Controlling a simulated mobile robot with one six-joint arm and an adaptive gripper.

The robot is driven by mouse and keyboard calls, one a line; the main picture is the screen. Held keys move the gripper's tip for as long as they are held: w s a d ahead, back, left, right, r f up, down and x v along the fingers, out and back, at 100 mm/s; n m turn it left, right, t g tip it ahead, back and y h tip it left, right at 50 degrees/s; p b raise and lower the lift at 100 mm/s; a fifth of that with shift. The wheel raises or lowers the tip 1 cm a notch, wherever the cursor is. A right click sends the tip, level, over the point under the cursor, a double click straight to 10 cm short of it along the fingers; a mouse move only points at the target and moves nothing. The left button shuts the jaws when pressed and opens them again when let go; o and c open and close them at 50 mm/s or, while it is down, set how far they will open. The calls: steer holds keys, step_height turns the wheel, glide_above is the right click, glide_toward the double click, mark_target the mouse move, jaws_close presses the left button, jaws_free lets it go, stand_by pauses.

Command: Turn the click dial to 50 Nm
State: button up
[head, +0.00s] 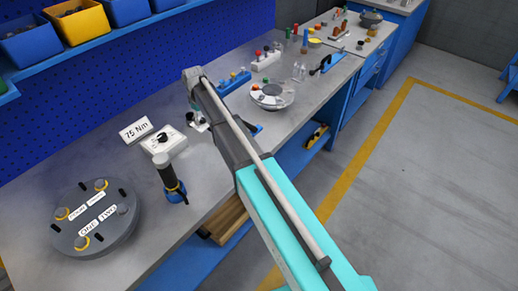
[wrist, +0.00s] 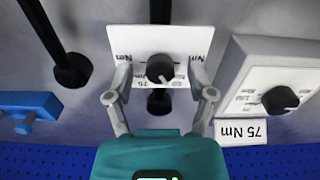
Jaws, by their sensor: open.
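In the wrist view a white panel (wrist: 180,40) with "Nm" lettering carries a round black dial (wrist: 160,68). A "75" label shows at its lower left; the other small labels are too blurred to read. My gripper (wrist: 160,76) is open, one finger on each side of this dial, with a gap to the knob on both sides. I cannot tell how far the fingers are above the panel. The dial's setting is not clear. In the head view my gripper (head: 198,122) is over the bench, and my arm hides most of this panel.
A white box with another black knob (wrist: 283,98) stands beside, also seen in the head view (head: 150,146). A black-handled tool (head: 165,175) and a grey flanged disc (head: 95,222) are nearer. Glassware (head: 299,71) stands farther back.

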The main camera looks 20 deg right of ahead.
mark_target(203, 119)
steer(key=shift+n, duration=1)
steer(key=shift+r+p, duration=0.3)
steer(key=shift+p, duration=0.05)
step_height(203, 119, up, 13)
steer(key=p, duration=1.3)
steer(key=s+d+f+m+b, duration=0.2)
steer(key=s+d, duration=0.3)
steer(key=s, duration=0.3)
steer(key=s+d+f+m+b, duration=0.3)
steer(key=s+d+m, duration=0.1)
steer(key=s, duration=0.5)
steer(key=s+d+f+m+b, duration=0.3)
steer(key=s+d, duration=0.4)
steer(key=s, duration=0.2)
steer(key=shift+s+f, duration=0.15)
steer(key=shift+s, duration=0.05)
steer(key=shift+s+d+m, duration=0.2)
steer(key=shift+s+m, duration=0.05)
steer(key=shift+s, duration=0.3)
steer(key=shift+s+d+m, duration=0.2)
steer(key=shift+s+m, duration=0.05)
steer(key=shift+s, duration=0.25)
